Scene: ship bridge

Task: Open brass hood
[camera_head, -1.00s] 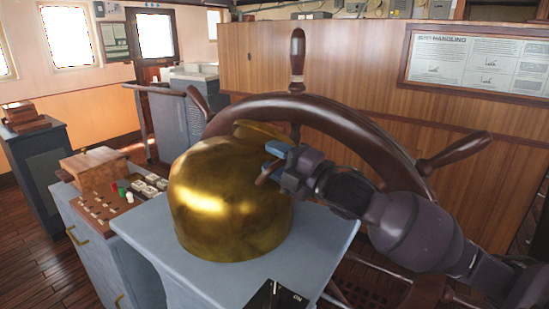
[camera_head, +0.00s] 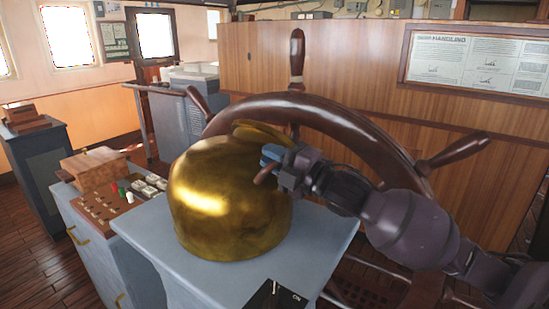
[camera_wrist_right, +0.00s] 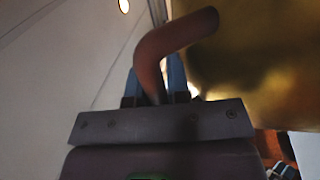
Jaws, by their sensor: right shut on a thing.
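The brass hood (camera_head: 225,200) is a rounded golden dome on top of a grey pedestal (camera_head: 310,258). It looks closed, and its brass surface also fills the upper right of the right wrist view (camera_wrist_right: 255,60). A curved brown handle (camera_head: 265,174) is at the hood's right side; it also shows in the wrist view (camera_wrist_right: 170,45). My right gripper (camera_head: 274,158) is shut on this handle, its blue fingers on both sides of it in the wrist view (camera_wrist_right: 158,80). My left gripper is not in view.
A large wooden ship's wheel (camera_head: 345,120) stands right behind the hood and my right arm. A console (camera_head: 100,225) with a wooden box (camera_head: 92,165) and small coloured knobs is to the left. A wood-panelled wall (camera_head: 330,70) is behind.

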